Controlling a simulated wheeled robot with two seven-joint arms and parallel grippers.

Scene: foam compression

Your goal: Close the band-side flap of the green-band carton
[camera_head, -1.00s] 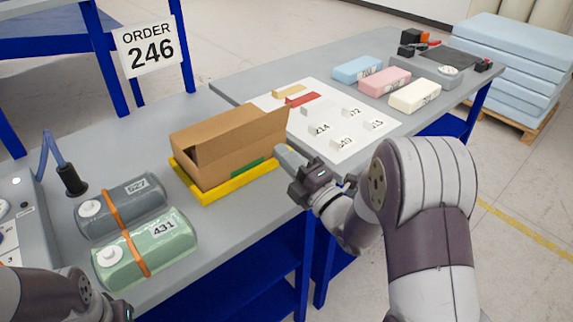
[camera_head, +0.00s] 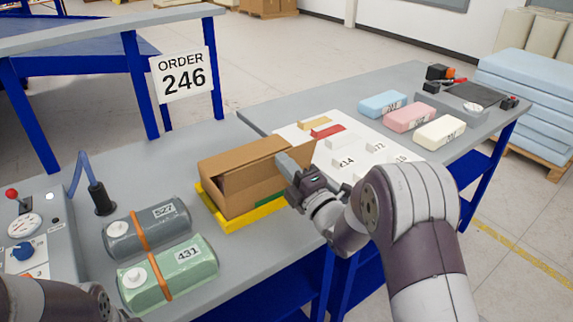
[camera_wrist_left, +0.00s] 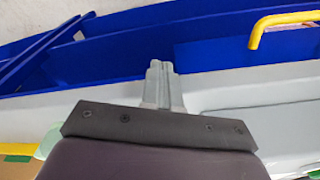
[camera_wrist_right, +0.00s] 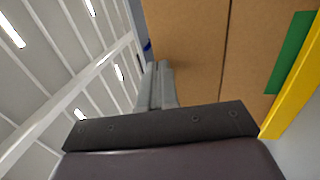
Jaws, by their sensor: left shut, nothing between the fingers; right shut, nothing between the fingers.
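The brown carton (camera_head: 235,190) sits on a yellow tray (camera_head: 250,219) in the head view. A brown flap (camera_head: 303,152) sticks out at its right end, partly behind my right gripper. My right gripper (camera_head: 281,158) is shut and empty at that end, by the flap; I cannot tell whether it touches. In the right wrist view the shut fingers (camera_wrist_right: 159,68) are beside brown cardboard (camera_wrist_right: 190,40), with the green band (camera_wrist_right: 290,55) to the right. My left gripper (camera_wrist_left: 159,68) is shut and empty in the left wrist view, away from the carton.
A grey roll (camera_head: 145,228) and a green roll (camera_head: 170,275), each with an orange strap, lie left of the carton. A white board (camera_head: 345,150) with small tags lies behind my right gripper. Blue, pink and cream blocks stand farther right.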

